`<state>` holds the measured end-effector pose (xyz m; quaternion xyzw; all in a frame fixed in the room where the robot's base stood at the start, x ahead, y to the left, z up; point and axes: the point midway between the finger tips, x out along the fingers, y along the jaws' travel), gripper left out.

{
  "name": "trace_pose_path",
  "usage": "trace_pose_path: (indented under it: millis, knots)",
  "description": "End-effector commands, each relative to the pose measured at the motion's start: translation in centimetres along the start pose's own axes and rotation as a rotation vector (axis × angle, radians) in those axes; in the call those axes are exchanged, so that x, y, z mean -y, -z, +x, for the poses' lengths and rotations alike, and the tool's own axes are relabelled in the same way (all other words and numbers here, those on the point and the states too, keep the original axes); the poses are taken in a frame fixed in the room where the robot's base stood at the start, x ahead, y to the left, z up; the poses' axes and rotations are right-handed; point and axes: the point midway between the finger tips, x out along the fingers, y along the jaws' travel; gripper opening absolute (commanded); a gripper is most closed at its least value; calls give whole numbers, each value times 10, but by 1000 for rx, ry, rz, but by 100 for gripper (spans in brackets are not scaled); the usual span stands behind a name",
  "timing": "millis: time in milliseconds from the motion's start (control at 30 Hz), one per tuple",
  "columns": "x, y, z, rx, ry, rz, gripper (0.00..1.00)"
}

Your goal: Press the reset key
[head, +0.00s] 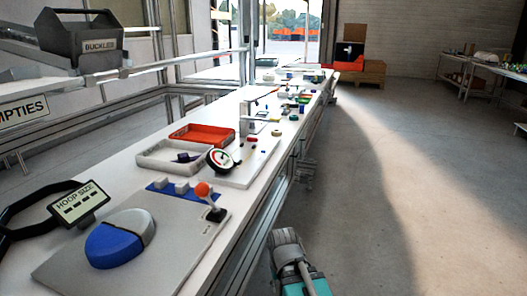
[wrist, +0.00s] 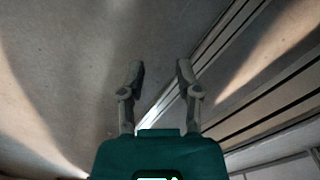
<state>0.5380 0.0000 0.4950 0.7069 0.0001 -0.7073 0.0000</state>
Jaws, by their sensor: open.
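No key marked reset can be read in these frames. Several small pale blocks, perhaps keys (head: 182,186), stand on a blue strip at the panel's far edge. My gripper (wrist: 158,72) is open and empty in the wrist view, over the floor beside the bench frame. Part of my arm shows low in the head view, right of the bench and apart from the panel.
A black frame with a HOOP SIZE display (head: 78,203) stands at the left. Open floor (head: 400,200) lies to the right.

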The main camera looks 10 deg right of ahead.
Motion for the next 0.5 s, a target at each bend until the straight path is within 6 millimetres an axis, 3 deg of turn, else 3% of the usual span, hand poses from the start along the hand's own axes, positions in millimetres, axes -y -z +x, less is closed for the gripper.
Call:
trace_pose_path:
  millis: [33,167,500]
  knots:
    - [0,0,0,0,0,0,25]
    - [0,0,0,0,0,0,1]
    - [0,0,0,0,0,0,0]
